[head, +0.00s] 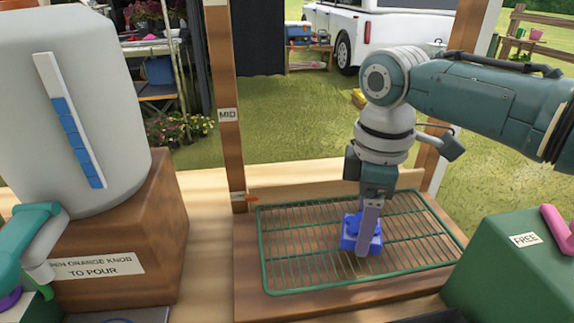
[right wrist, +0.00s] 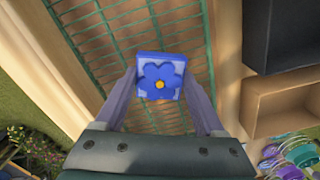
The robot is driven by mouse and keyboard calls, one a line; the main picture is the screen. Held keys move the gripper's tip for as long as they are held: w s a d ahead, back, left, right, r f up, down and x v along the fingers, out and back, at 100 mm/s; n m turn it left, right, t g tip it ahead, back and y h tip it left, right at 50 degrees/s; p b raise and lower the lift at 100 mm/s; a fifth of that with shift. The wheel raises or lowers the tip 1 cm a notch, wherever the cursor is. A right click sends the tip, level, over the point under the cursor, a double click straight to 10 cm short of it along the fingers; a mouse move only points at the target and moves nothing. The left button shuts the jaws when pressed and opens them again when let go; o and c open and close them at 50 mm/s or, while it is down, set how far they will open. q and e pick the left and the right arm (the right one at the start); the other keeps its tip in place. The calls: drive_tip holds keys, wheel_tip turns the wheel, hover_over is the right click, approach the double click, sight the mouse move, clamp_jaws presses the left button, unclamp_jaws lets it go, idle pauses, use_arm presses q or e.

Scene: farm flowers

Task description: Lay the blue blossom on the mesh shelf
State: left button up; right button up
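The blue blossom (head: 349,240) is a small block with a raised blue flower and a yellow-orange centre, which faces the camera in the right wrist view (right wrist: 160,77). It is over the middle of the green mesh shelf (head: 290,240), which lies on a wooden board. My right gripper (head: 369,235) points down, with one finger in front of the blossom in the head view. In the right wrist view its two fingers (right wrist: 160,88) flank the block and appear to touch its sides. Whether the block rests on the wires is hidden.
A grey tank (head: 75,110) stands on a wooden block (head: 150,240) at the left. A green box (head: 510,270) labelled FREE is at the right. Wooden posts (head: 222,100) rise behind the shelf. The mesh around the blossom is clear.

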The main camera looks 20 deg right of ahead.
drive_tip(key=o, duration=0.4)
drive_tip(key=shift+o, duration=0.2)
